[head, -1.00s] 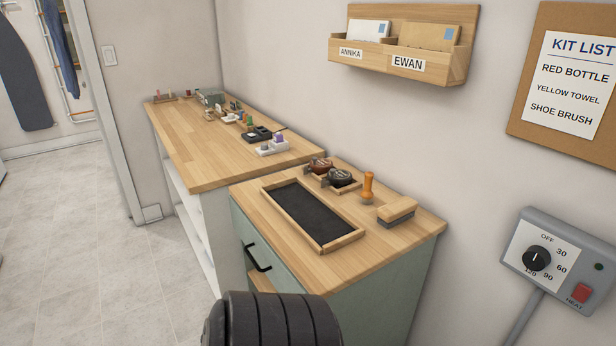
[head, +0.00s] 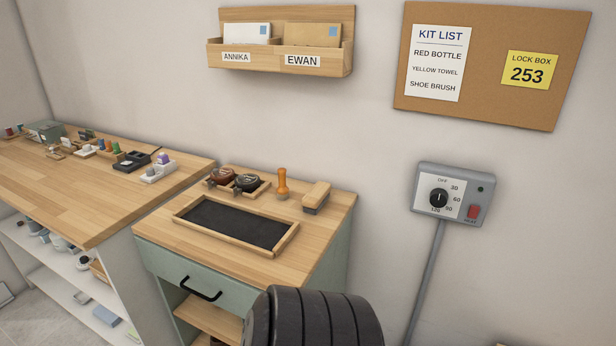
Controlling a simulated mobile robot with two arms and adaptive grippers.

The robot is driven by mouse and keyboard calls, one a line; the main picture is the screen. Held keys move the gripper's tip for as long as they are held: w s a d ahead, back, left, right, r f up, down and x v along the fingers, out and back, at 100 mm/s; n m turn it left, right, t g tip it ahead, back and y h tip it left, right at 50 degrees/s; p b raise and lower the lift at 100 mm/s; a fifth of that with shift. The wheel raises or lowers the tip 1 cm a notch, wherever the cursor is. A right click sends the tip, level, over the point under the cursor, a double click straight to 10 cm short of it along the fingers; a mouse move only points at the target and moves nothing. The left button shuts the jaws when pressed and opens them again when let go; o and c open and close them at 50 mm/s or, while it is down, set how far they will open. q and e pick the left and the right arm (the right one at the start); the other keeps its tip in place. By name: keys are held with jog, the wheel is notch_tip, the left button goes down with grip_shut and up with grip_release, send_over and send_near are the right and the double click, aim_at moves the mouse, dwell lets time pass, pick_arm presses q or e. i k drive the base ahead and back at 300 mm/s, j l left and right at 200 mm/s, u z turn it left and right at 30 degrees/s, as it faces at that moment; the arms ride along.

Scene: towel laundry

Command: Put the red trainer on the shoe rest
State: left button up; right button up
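No red trainer shows in the head view. A wooden-framed tray with a dark mat (head: 236,223) lies on the small cabinet's top; I cannot tell whether it is the shoe rest. A wooden shoe brush (head: 316,197) lies behind it to the right, beside an orange-handled upright tool (head: 282,184). Two small round tins (head: 247,182) sit in a holder at the back. Neither gripper is in view.
The green cabinet (head: 165,262) has a black-handled drawer and an open shelf below. A longer wooden bench (head: 100,205) with small items stands left. A dial box (head: 452,194), a corkboard (head: 552,100) and a letter rack (head: 340,62) are on the wall. A dark ribbed part of mine fills the bottom centre.

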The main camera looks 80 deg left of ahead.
aim_at(237, 226)
jog(key=k+j+z, duration=0.2)
jog(key=k+z, duration=0.7)
jog(key=k+u, duration=0.4)
jog(key=k+j+u, duration=0.15)
jog(key=k+u, duration=0.15)
jog(key=u, duration=0.15)
jog(key=k+j+u, duration=0.25)
jog(key=u, duration=0.15)
